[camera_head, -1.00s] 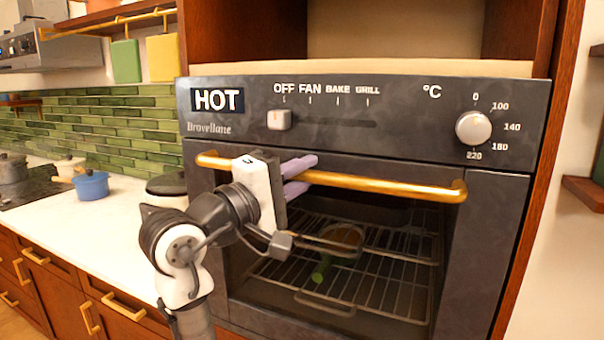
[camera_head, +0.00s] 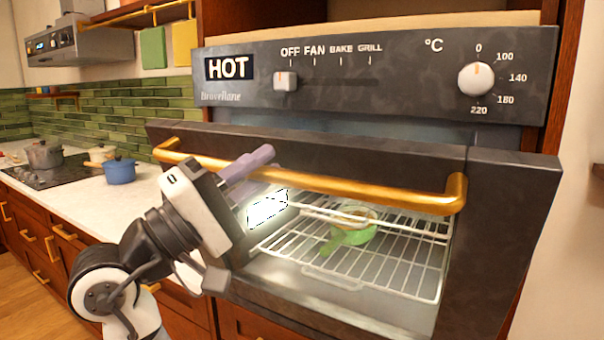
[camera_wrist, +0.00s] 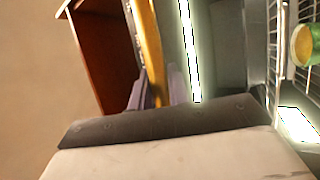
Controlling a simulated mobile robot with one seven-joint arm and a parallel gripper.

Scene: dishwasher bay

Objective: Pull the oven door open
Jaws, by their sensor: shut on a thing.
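The dark oven door (camera_head: 505,200) is tilted partly open at its top, with a gap below the control panel. Its gold bar handle (camera_head: 350,185) runs across the upper front of the door. My gripper (camera_head: 255,170) has its purple fingers closed around the handle, left of its middle. In the wrist view, the purple fingers (camera_wrist: 155,95) sit on both sides of the gold handle (camera_wrist: 151,45). Part of the handle and door is hidden behind my gripper.
A wire rack (camera_head: 390,255) inside the lit oven holds a green-handled pan (camera_head: 350,235). The control panel (camera_head: 400,75) has a slider and a dial. A blue pot (camera_head: 120,171) stands on the counter at left. Wooden cabinets lie below.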

